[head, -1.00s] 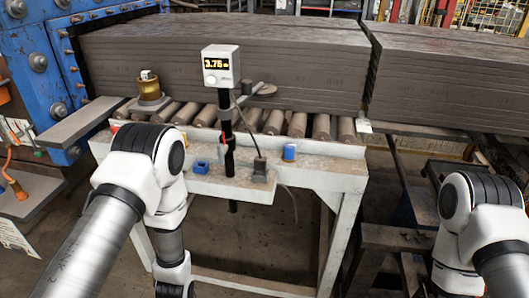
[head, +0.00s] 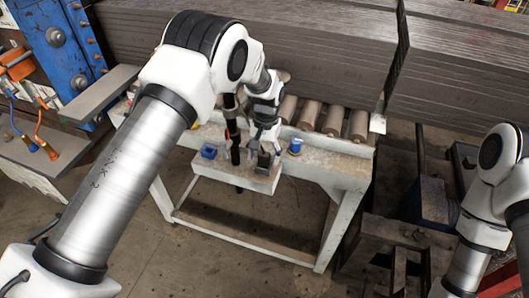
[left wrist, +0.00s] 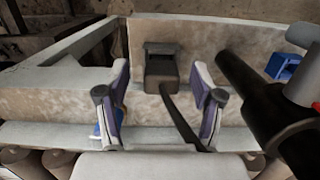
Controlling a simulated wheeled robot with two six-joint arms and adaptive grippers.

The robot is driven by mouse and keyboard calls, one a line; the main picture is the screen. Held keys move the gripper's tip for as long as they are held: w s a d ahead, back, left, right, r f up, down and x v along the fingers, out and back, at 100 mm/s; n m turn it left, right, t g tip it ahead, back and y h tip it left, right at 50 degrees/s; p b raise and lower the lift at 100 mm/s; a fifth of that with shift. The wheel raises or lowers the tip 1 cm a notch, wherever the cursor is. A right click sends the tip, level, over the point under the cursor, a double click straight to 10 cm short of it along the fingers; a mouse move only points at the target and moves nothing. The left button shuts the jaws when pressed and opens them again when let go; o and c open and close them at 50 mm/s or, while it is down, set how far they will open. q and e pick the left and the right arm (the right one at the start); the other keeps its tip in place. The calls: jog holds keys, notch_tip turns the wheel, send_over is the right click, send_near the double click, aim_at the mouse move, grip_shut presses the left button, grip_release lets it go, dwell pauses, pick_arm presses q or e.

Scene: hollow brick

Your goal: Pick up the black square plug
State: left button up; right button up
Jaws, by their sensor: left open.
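The black square plug (head: 264,160) sits on the white ledge of the bench in the head view, just below my left gripper. In the left wrist view the plug (left wrist: 161,68) is a dark block with a black cable running from it toward the bottom of the picture. My left gripper (head: 266,142) is open, and its fingers (left wrist: 160,80) stand to either side of the plug in the left wrist view. I see no contact with the plug. My right gripper is out of the picture; only part of my right arm shows.
A black post (head: 234,135) stands close beside the plug and looms large in the left wrist view (left wrist: 262,100). A blue square part (head: 208,152) and a blue-and-white cylinder (head: 295,146) are on the bench. Rollers (head: 333,119) and stacked slabs (head: 330,60) lie behind.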

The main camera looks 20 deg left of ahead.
pick_arm(q)
jog(key=shift+w+a+f, duration=0.1)
jog(key=shift+w+f, duration=0.15)
jog(key=shift+f, duration=0.75)
jog(key=shift+w+f, duration=0.2)
jog(key=shift+w, duration=0.05)
jog(key=shift+r, duration=0.1)
jog(key=c, duration=0.7)
jog(key=shift+s+r, duration=0.1)
jog(key=shift+s, duration=0.15)
jog(key=c, duration=0.5)
jog(key=shift+s, duration=0.1)
jog(key=shift+c, duration=0.2)
jog(key=shift+w, duration=0.2)
